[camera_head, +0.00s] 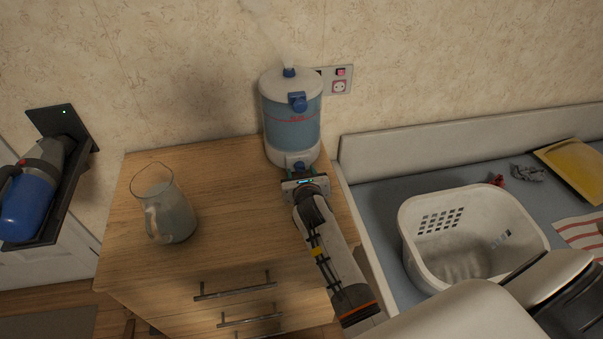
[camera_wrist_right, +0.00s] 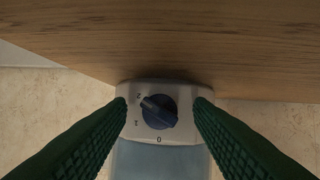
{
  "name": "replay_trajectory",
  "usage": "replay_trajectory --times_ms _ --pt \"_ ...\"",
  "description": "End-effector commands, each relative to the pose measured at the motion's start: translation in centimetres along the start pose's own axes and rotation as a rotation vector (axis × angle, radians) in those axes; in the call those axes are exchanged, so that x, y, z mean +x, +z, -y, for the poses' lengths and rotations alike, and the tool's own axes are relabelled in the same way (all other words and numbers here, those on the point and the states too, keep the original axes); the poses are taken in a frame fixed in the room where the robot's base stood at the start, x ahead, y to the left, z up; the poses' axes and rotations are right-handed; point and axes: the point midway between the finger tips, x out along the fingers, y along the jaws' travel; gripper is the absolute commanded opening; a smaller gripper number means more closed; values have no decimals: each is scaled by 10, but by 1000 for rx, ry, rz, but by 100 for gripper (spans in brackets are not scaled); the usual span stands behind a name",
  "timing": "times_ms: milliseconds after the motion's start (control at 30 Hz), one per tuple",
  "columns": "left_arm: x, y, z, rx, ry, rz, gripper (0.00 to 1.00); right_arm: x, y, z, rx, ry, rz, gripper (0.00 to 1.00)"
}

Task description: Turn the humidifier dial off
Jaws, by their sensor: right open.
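The humidifier (camera_head: 291,122) stands upright on the wooden cabinet against the wall, with a white base, a translucent blue tank and a white lid. Its blue dial (camera_wrist_right: 158,111) sits on the white base, with the marks 2, 1 and 0 around it in the right wrist view. The dial's raised ridge is tilted, with one end towards the 2. My right gripper (camera_head: 301,174) is at the front of the base. Its open green fingers (camera_wrist_right: 160,106) are on either side of the dial, with a gap on both sides. My left gripper is not in view.
A glass pitcher (camera_head: 168,212) stands on the left of the wooden cabinet top (camera_head: 222,178). A wall socket (camera_head: 339,84) is behind the humidifier. A white basket (camera_head: 462,235) sits on the blue surface at right. A handheld vacuum (camera_head: 35,190) hangs at left.

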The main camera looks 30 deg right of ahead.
Motion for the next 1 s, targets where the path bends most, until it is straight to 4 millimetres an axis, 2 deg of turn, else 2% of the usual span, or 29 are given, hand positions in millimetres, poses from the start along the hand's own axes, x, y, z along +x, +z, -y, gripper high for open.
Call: replay_trajectory --times_ms 300,567,767,1000 --pt "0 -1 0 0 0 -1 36 3 0 0 0 0 -1 47" --pt "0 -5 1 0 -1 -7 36 3 0 0 0 0 -1 5" --pt "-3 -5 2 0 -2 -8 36 2 0 1 -46 19 -2 4" --pt "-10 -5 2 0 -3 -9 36 3 0 3 -283 117 -15 4"
